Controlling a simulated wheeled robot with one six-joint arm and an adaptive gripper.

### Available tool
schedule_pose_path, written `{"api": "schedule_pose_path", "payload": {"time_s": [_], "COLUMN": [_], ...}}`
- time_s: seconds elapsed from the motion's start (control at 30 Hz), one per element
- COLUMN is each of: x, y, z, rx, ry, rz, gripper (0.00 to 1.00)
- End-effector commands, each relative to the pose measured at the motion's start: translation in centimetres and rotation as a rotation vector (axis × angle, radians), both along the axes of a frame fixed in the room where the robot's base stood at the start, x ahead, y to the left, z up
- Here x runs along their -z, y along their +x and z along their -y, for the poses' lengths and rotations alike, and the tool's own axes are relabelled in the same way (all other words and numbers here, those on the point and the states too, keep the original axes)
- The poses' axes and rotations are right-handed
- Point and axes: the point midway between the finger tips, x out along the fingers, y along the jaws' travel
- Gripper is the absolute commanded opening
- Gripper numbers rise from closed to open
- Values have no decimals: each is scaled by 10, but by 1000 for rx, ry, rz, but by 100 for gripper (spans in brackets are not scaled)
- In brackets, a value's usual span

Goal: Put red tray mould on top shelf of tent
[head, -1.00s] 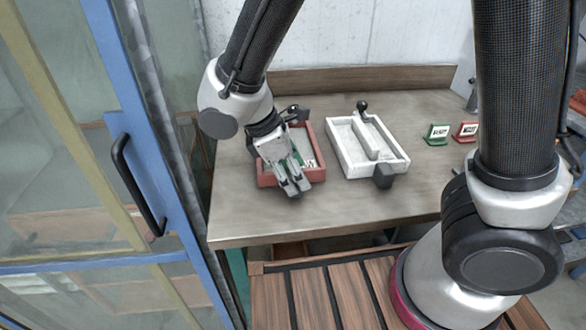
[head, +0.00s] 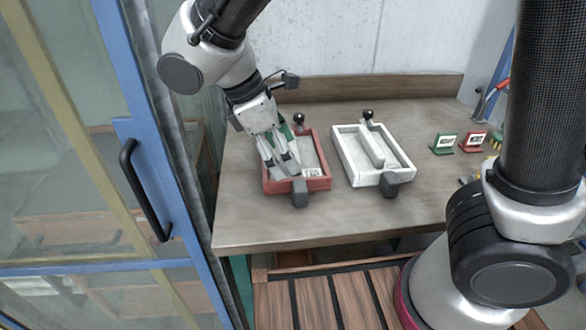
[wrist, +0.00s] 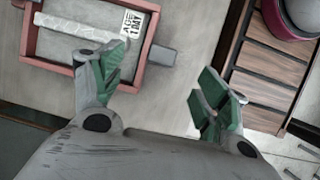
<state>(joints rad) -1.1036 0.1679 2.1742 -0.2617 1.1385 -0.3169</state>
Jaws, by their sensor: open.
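The red tray mould (head: 319,184) lies on the left part of the table, with a grey block handle (head: 300,193) at its near end and a black knob at its far end. It also shows at the upper left of the wrist view (wrist: 149,60), with a label reading "AGE 1 DAY" inside. My gripper (head: 280,170) is over the left side of the red mould in the head view. In the wrist view my gripper (wrist: 165,90) has its green-padded fingers spread apart with nothing between them. The tent (head: 150,190) stands at the left with its blue-framed door; its top shelf is not clearly seen.
A white tray mould (head: 345,160) lies to the right of the red one. The table's front strip (head: 330,225) is clear. A black door handle (head: 145,190) sticks out from the tent.

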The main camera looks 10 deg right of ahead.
Motion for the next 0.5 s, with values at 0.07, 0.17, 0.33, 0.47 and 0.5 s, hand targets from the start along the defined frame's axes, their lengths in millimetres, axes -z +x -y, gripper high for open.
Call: {"api": "schedule_pose_path", "payload": {"time_s": [0.07,0.17,0.33,0.47,0.5], "x": [-13,-23,-30,-31,-34], "y": [-1,-2,-2,-1,2], "z": [-6,-10,-12,-9,-3], "rx": [-2,-1,-1,12,34], "ry": [1,0,0,6,16], "rz": [0,1,0,2,5], "gripper": [75,75,75,75,75]}}
